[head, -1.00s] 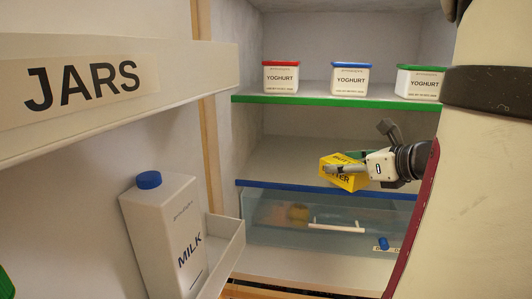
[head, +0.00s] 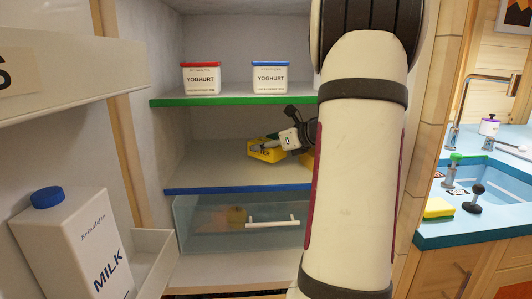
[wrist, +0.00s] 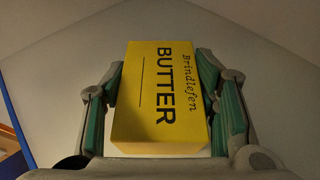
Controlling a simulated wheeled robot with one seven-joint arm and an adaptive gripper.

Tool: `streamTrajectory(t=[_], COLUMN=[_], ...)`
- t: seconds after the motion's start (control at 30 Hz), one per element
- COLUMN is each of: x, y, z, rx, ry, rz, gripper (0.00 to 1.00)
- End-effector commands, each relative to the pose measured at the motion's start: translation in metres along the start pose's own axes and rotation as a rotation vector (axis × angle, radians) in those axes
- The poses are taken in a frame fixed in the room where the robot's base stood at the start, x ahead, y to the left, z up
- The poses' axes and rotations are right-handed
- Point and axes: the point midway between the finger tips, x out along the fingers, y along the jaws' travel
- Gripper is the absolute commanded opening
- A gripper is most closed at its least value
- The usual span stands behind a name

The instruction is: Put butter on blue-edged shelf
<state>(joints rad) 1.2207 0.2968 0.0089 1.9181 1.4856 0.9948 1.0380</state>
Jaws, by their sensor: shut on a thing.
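The yellow butter box (head: 265,154) is in my gripper (head: 272,145), inside the fridge compartment above the blue-edged shelf (head: 240,189). In the head view the butter appears above and behind the blue edge; I cannot tell whether it touches the shelf. In the wrist view the butter (wrist: 158,95) sits between both green-padded fingers of my gripper (wrist: 165,105), its BUTTER lettering towards the camera. A blue strip (wrist: 14,120) shows at the left of that view. My arm hides the right part of the shelf and a second yellow thing (head: 308,160).
The green-edged shelf (head: 225,100) above holds yoghurt tubs (head: 201,78). A clear drawer (head: 200,222) with a white handle is below. The open door with a milk carton (head: 75,245) stands at left. The blue shelf's left part is clear. A sink counter (head: 480,228) is at right.

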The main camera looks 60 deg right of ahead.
Motion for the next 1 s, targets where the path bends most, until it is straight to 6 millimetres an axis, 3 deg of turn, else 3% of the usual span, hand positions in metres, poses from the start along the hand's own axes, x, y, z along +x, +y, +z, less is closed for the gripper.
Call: streamTrajectory(t=[0.13, 0.5, 0.53, 0.6, 1.0], x=[0.008, 0.009, 0.009, 0.009, 0.006], y=[0.000, 0.001, 0.001, 0.000, 0.000], z=[-0.019, -0.022, -0.022, -0.022, -0.018], rx=[0.002, 0.000, 0.000, 0.000, -0.001], ry=[0.000, 0.000, 0.001, 0.001, 0.000], rz=[0.001, 0.001, 0.001, 0.001, 0.000], gripper=[0.12, 0.12, 0.58, 0.74, 0.74])
